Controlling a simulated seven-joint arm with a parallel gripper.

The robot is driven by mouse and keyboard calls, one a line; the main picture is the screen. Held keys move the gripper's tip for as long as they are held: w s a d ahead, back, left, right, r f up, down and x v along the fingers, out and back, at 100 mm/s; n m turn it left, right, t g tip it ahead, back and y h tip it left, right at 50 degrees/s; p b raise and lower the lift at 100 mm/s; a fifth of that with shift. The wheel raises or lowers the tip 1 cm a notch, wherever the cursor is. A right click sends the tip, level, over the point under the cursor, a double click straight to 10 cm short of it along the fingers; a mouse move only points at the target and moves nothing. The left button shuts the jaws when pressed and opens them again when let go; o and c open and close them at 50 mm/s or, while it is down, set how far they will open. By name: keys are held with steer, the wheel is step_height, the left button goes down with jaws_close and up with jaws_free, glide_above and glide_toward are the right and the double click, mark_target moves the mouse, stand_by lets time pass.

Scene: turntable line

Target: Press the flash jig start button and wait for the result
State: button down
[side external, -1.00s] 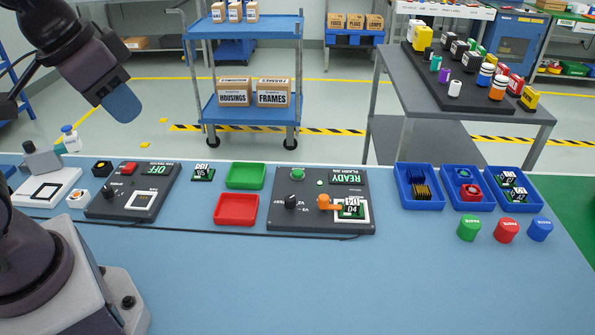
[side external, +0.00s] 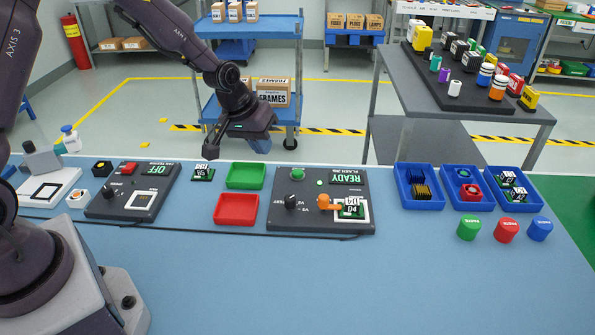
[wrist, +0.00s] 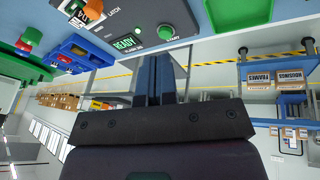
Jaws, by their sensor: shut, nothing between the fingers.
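The flash jig (side external: 270,213) is a dark panel on the blue table. Its green start button (side external: 297,174) is at its far left and also shows in the wrist view (wrist: 166,31). Its display (side external: 345,178) reads READY, lit in the wrist view (wrist: 127,43). An orange latch (side external: 324,202) lies over a board marked 04 (side external: 351,209) in the jig's nest. My gripper (side external: 211,152) is shut and empty, raised near the table's back edge, left of the button and apart from it. Its closed fingers (wrist: 160,60) show in the wrist view.
Green (side external: 246,186) and red (side external: 236,222) trays lie left of the jig. A loose board (side external: 203,174) and a second panel reading OFF (side external: 100,208) are further left. Blue bins (side external: 414,202) stand on the right. The front of the table is clear.

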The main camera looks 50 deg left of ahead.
steer(key=w+f+n+t, duration=0.2)
steer(key=w+f, duration=0.2)
steer(key=w, duration=0.2)
step_height(320, 180, up, 4)
steer(key=n+t, duration=0.2)
steer(key=t, duration=0.1)
glide_above(295, 171)
steer(key=shift+w+f+y, duration=0.1)
steer(key=shift+f+y, duration=0.1)
steer(key=shift+y, duration=0.1)
steer(key=shift+f, duration=4.45)
steer(key=shift+f, duration=0.1)
steer(key=shift+f, duration=0.3)
